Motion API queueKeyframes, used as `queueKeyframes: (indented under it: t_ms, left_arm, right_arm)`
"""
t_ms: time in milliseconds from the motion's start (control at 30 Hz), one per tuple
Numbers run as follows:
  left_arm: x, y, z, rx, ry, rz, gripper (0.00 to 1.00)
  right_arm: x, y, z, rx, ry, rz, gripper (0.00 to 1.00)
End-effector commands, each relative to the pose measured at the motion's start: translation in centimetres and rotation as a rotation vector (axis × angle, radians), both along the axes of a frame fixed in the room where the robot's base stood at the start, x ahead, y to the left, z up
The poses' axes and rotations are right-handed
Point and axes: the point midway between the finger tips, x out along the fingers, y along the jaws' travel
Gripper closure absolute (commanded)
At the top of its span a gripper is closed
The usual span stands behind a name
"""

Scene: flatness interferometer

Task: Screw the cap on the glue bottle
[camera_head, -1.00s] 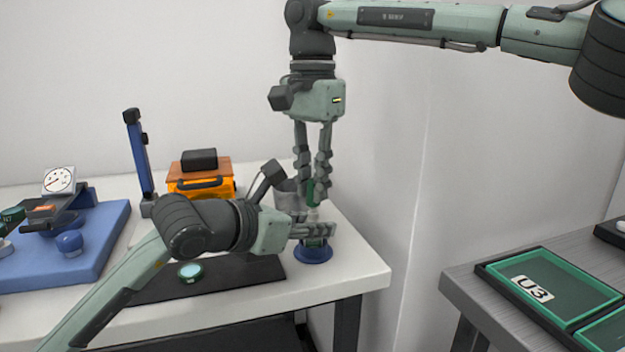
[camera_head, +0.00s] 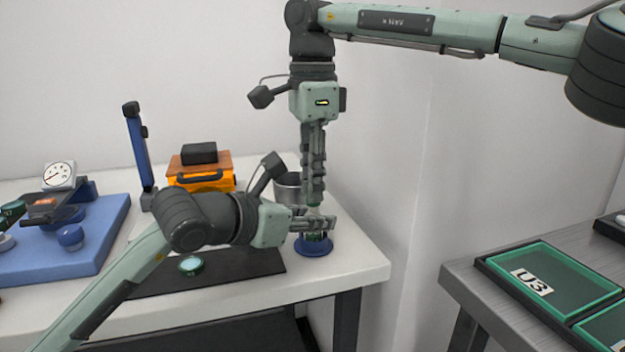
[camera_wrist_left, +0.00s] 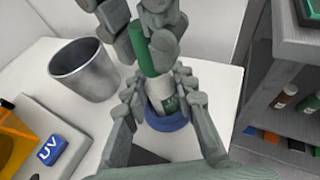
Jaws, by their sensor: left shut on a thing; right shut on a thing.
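The glue bottle (camera_wrist_left: 164,95), white with a green label, stands upright in a blue ring-shaped holder (camera_head: 313,251) near the table's front right corner. My left gripper (camera_head: 327,224) is shut around the bottle from the side; its fingers hide part of it. My right gripper (camera_head: 314,198) points straight down above the bottle, shut on the long green cap (camera_wrist_left: 144,53). In the left wrist view the cap's lower end meets the bottle's top. I cannot tell whether the threads are engaged.
A metal cup (camera_head: 288,188) stands just behind the bottle. A black mat (camera_head: 235,272) with a round green-rimmed piece (camera_head: 191,265) lies left of it. An orange box (camera_head: 200,178) and blue upright stand (camera_head: 138,150) are further back. A side bench holds green trays (camera_head: 560,285).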

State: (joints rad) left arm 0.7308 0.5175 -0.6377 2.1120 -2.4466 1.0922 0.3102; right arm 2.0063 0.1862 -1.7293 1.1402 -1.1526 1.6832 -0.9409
Motion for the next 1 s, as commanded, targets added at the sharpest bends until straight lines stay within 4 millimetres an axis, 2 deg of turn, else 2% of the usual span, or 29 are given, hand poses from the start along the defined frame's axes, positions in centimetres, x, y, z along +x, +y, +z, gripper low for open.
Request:
queueKeyframes:
  t_ms: [800,1000]
  left_arm:
    - [0.01,0.03,-0.07,0.001,0.002,0.001,1.0]
    - [0.01,0.03,-0.08,0.001,0.002,0.001,1.0]
  right_arm:
    - [0.26,-0.24,-0.06,0.0,0.0,-2.098,0.9]
    - [0.22,-0.33,-0.07,0.0,0.0,-2.531,0.9]
